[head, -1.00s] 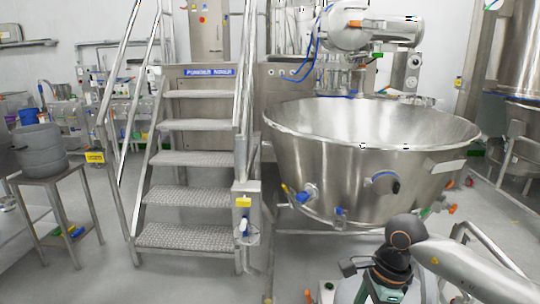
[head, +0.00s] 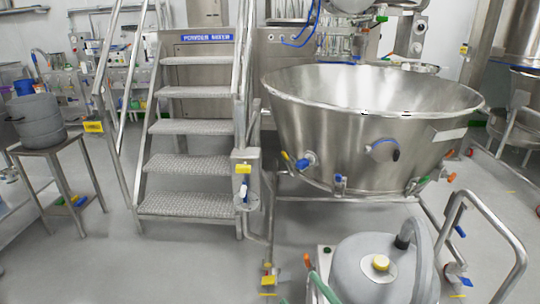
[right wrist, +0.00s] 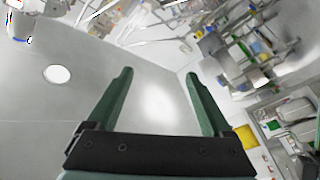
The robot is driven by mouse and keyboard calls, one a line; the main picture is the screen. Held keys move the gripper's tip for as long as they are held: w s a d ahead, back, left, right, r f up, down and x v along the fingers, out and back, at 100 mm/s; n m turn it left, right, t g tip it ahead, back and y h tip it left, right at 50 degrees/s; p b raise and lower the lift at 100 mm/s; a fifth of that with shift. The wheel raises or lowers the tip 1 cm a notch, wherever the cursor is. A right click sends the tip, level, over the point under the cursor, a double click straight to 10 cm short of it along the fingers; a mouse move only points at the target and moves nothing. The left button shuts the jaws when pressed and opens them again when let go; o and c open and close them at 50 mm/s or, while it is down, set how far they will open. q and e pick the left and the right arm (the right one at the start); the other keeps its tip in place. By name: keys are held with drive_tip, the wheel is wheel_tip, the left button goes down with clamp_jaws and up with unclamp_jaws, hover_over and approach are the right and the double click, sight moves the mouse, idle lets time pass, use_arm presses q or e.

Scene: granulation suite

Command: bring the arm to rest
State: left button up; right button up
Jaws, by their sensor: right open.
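My right gripper (right wrist: 162,78) shows in the right wrist view, with its two dark green fingers wide apart. My left arm and gripper are in neither view now.
A large steel bowl (head: 350,125) stands right of centre, beside metal stairs (head: 190,165). A grey rounded vessel (head: 365,270) with a yellow cap is close in front, by a steel handrail (head: 490,225). A stool (head: 60,150) bears grey pots.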

drive_tip(key=s+d+f+m+g+h, duration=0.35)
drive_tip(key=s+f+m, duration=0.2)
drive_tip(key=f, duration=0.25)
drive_tip(key=s+d+f+m+g+h, duration=0.2)
drive_tip(key=s+d+f+m+h, duration=0.3)
drive_tip(key=f, duration=0.3)
use_arm(q)
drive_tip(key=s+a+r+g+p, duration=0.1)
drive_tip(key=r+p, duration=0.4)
drive_tip(key=p, duration=0.5)
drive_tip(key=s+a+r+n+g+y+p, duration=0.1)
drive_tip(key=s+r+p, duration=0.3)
drive_tip(key=p, duration=0.6)
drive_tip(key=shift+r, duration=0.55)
use_arm(e)
drive_tip(key=s+d+r+m+g, duration=0.1)
drive_tip(key=s+r, duration=0.3)
drive_tip(key=r, duration=0.6)
drive_tip(key=shift+d+r+m+g+y, duration=0.15)
drive_tip(key=shift+d+m+g+y, duration=0.2)
drive_tip(key=shift+g, duration=0.2)
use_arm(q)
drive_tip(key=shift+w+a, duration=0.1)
